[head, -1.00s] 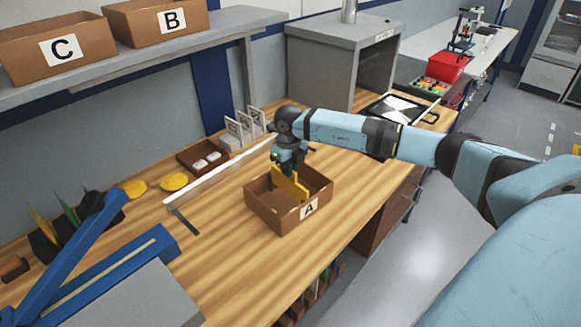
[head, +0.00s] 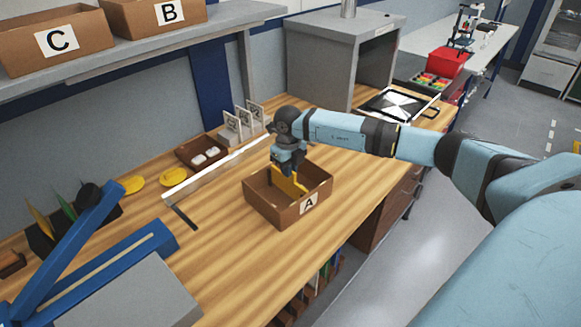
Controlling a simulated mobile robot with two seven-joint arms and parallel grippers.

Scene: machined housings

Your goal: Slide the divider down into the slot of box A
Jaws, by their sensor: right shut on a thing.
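Box A (head: 262,209) is a brown open-topped box on the wooden table, with a white label reading A on its front. The yellow divider (head: 289,185) is held by my right gripper (head: 288,170) and sits partly inside the box. Its lower part is hidden behind the box walls, and I cannot tell whether it is in the slot. My right gripper is shut on the divider, just above the box opening. My left gripper is not in view.
A white bar (head: 215,169) lies behind the box. A small brown tray (head: 201,152) and yellow oval pieces (head: 173,177) lie farther back. Boxes C (head: 58,41) and B (head: 150,20) stand on the shelf.

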